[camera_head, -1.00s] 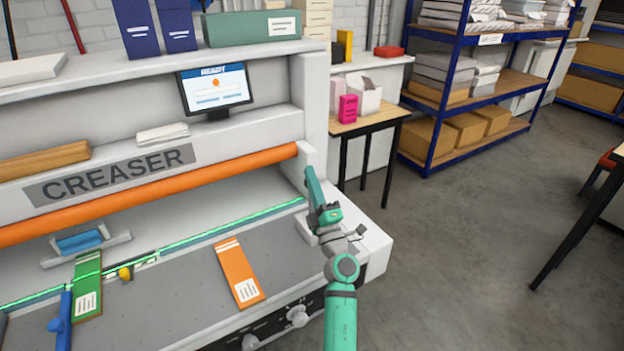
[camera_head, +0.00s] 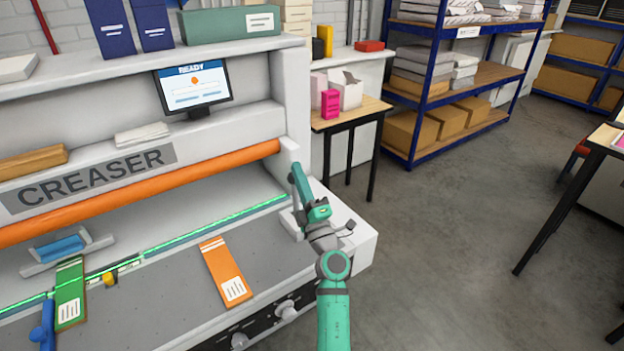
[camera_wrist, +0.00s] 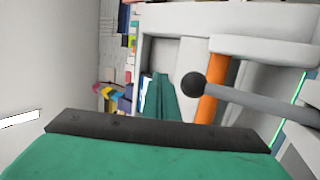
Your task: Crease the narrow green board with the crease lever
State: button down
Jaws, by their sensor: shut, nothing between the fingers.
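The narrow green board (camera_head: 69,295) lies on the creaser's grey bed at the left, its far end at the lit green line. A blue part (camera_head: 43,335) is beside its near left edge, and a yellow knob (camera_head: 109,279) is to its right. My gripper (camera_head: 297,173) is shut and empty by the machine's right end post. In the wrist view its dark front edge (camera_wrist: 158,130) shows at the bottom. The crease lever, a grey rod with a black ball knob (camera_wrist: 193,85), stands just beyond, apart from it in that picture. The lever cannot be made out clearly in the head view.
An orange board (camera_head: 225,272) lies mid-bed. An orange bar (camera_head: 150,190) runs along the creaser, below a screen reading READY (camera_head: 193,88). A small table (camera_head: 350,115) with a pink box (camera_head: 330,103) and blue shelving (camera_head: 440,90) stand behind.

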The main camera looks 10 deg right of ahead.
jog(key=s+d+r, duration=0.2)
jog(key=s+r, duration=0.3)
jog(key=s, duration=0.5)
jog(key=shift+s+d+r, duration=0.15)
jog(key=shift+s, duration=0.15)
jog(key=s+a+f+m+h, duration=0.2)
jog(key=s+a+f+m, duration=0.35)
jog(key=s+f, duration=0.45)
jog(key=s+a+f+m+h, duration=0.2)
jog(key=s+a+f+m, duration=0.35)
jog(key=s+f, duration=0.45)
jog(key=s+f+m+g, duration=0.2)
jog(key=s+f+m, duration=0.1)
jog(key=s, duration=0.6)
jog(key=s+f+m+g+h, duration=0.1)
jog(key=s+f+m+g, duration=0.1)
jog(key=s, duration=0.7)
jog(key=s+d+f+m+g, duration=0.1)
jog(key=s+f+m+g, duration=0.2)
jog(key=s+f, duration=0.3)
jog(key=s+g, duration=0.1)
jog(key=s, duration=0.3)
jog(key=shift+f+m+h, duration=0.15)
jog(key=shift+m+h, duration=0.15)
jog(key=shift+h, duration=0.1)
